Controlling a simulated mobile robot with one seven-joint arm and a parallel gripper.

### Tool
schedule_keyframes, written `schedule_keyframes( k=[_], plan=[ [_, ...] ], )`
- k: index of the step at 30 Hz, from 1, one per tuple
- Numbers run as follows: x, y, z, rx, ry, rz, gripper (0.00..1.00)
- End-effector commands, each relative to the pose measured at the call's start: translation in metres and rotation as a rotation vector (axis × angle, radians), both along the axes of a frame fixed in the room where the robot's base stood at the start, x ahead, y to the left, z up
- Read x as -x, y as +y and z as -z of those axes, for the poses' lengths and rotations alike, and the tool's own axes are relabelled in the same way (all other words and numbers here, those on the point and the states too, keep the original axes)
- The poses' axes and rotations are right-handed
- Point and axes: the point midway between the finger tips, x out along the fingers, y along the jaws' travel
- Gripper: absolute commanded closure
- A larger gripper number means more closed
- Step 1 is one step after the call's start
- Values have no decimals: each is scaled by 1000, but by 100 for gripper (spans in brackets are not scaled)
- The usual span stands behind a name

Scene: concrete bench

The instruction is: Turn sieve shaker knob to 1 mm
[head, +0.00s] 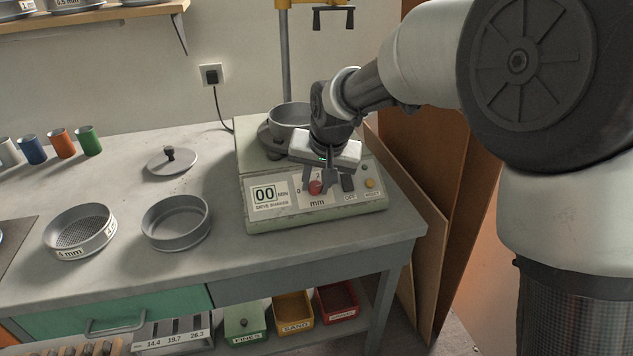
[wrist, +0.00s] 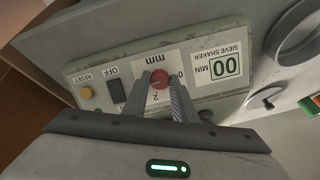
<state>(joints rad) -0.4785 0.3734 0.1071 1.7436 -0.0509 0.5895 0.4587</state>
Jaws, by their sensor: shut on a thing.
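The sieve shaker (head: 318,214) stands at the right end of the bench. Its sloped front panel has a display reading 00 MIN (head: 264,194), also seen upside down in the wrist view (wrist: 224,66). The red knob (head: 315,187) sits on a white plate marked "mm"; in the wrist view the knob (wrist: 160,79) lies between my fingertips. My gripper (wrist: 161,84) is shut on the red knob, coming down from above. Marks 0 and 2 show near the knob; my fingers hide part of the scale, and the knob's exact setting cannot be read.
An OFF switch (wrist: 116,91) and a yellow RESET button (head: 370,183) are right of the knob in the head view. A metal pan (head: 290,115) sits on the shaker.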

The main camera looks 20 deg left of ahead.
Motion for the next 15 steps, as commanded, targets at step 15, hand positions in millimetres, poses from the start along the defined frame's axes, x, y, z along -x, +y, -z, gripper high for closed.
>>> schedule_keyframes(
  k=[15],
  plan=[
    [1, 1, -1, 170, -102, -317, 98]
  ],
)
